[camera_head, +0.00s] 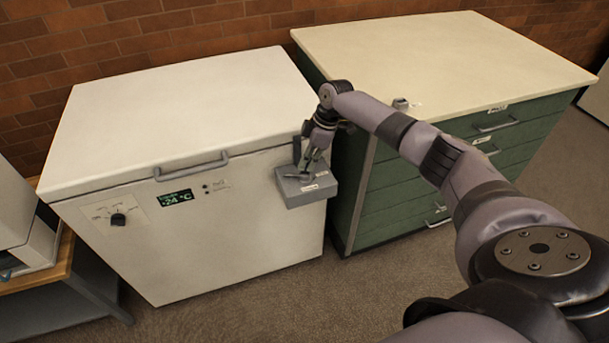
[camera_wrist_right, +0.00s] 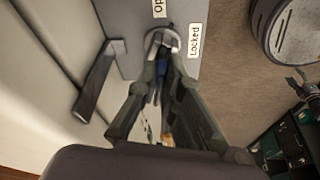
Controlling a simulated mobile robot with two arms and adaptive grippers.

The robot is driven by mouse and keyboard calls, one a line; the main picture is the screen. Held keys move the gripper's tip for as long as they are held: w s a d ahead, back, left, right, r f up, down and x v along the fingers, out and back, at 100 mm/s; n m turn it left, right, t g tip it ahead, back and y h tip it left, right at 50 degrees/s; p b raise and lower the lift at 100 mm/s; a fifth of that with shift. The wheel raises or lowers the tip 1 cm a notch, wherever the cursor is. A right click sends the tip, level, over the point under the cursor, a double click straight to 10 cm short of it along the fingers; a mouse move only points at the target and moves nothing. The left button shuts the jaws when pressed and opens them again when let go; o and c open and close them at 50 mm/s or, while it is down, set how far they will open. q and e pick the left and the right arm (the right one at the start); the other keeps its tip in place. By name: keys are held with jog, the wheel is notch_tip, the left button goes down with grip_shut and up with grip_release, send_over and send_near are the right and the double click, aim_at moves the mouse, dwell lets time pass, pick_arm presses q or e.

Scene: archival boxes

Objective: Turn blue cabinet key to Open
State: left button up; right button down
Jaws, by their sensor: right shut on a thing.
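A grey lock box (camera_head: 306,190) juts from the front right of the white freezer. My right gripper (camera_head: 308,172) is at the top of this box. In the right wrist view, my right gripper (camera_wrist_right: 163,78) is shut on the blue key (camera_wrist_right: 161,68), which sits at a round metal lock (camera_wrist_right: 162,38). The fingers hide most of the key, so its exact angle is hard to tell. My left gripper is out of view.
The white chest freezer (camera_head: 185,110) has a lid handle (camera_head: 191,166), a dial (camera_head: 118,219) and a display reading -24 °C (camera_head: 175,198). A green drawer cabinet (camera_head: 385,215) with a pale top stands close on the right. In the wrist view, a grey lever (camera_wrist_right: 98,82) is left of the gripper.

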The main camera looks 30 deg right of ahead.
jog(key=n+b, duration=0.2)
jog(key=n+g+b, duration=0.1)
jog(key=n+b, duration=0.1)
jog(key=shift+w+f+n+y, duration=0.2)
jog(key=shift+n+y, duration=0.1)
jog(key=shift+n, duration=0.1)
jog(key=shift+r+n+g+b, duration=0.15)
jog(key=shift+n+g+b, duration=0.15)
jog(key=shift+n, duration=0.2)
jog(key=c, duration=1.5)
grip_release()
jog(key=shift+o, duration=0.4)
jog(key=o, duration=0.3)
